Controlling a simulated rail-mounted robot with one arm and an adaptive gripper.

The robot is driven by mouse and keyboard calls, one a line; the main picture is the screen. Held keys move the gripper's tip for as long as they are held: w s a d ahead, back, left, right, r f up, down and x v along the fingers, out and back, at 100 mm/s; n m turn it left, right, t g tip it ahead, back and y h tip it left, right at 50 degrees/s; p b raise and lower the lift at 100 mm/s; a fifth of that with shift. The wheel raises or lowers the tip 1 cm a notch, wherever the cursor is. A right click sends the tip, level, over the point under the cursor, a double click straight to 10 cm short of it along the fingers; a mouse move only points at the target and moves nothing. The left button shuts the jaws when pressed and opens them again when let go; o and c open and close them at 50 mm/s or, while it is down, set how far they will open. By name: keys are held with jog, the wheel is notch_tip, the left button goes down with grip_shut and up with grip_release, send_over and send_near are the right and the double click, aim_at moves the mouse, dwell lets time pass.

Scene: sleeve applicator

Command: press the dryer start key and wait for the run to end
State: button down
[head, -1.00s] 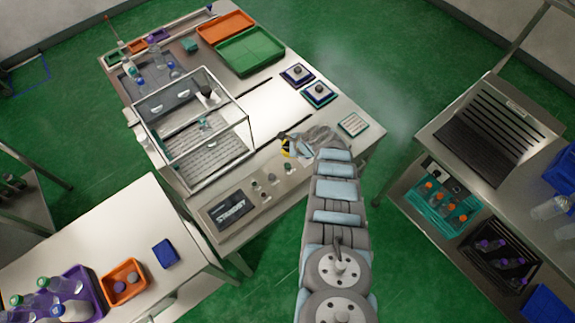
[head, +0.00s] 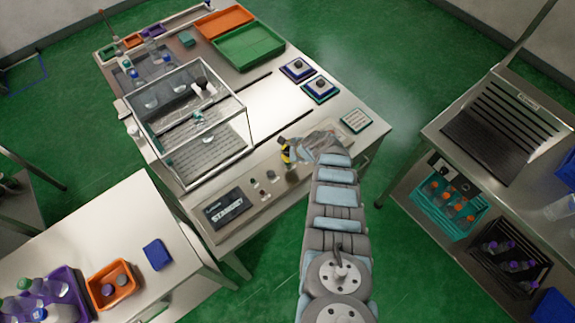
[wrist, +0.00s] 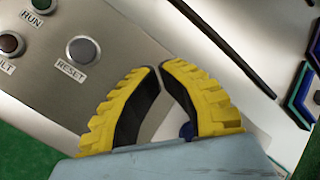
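The sleeve applicator's front panel (head: 262,187) carries a dark display (head: 226,207), whose text is blurred. The wrist view shows a green RUN button (wrist: 42,4), a dark red button (wrist: 10,44) with a partly cut-off label, and a grey RESET button (wrist: 83,50). My gripper (wrist: 160,67) has yellow-ribbed fingers with their tips together and nothing held. It is over the panel, right of RESET. In the head view my gripper (head: 286,152) is at the panel's right part. A dark blue round part (wrist: 187,130) shows between the fingers, mostly hidden. I see no key labelled as dryer start.
A clear guard box (head: 190,120) stands on the applicator. Green tray (head: 250,47) and orange tray (head: 224,21) lie at the back. A labelled plate (head: 355,121) is near the right corner. A louvred unit (head: 500,135) stands on the right bench; green floor separates the benches.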

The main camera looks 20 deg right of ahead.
jog(key=shift+f+b, duration=0.55)
jog(key=shift+f, duration=0.35)
dwell(0.8)
jog(key=shift+f+b, duration=0.4)
jog(key=shift+f, duration=0.05)
jog(key=shift+f+b, duration=0.4)
dwell(0.7)
jog(key=shift+r, duration=0.1)
jog(key=shift+r+p, duration=0.8)
jog(key=shift+p, duration=0.05)
notch_tip(320, 180, up, 5)
jog(key=p, duration=0.5)
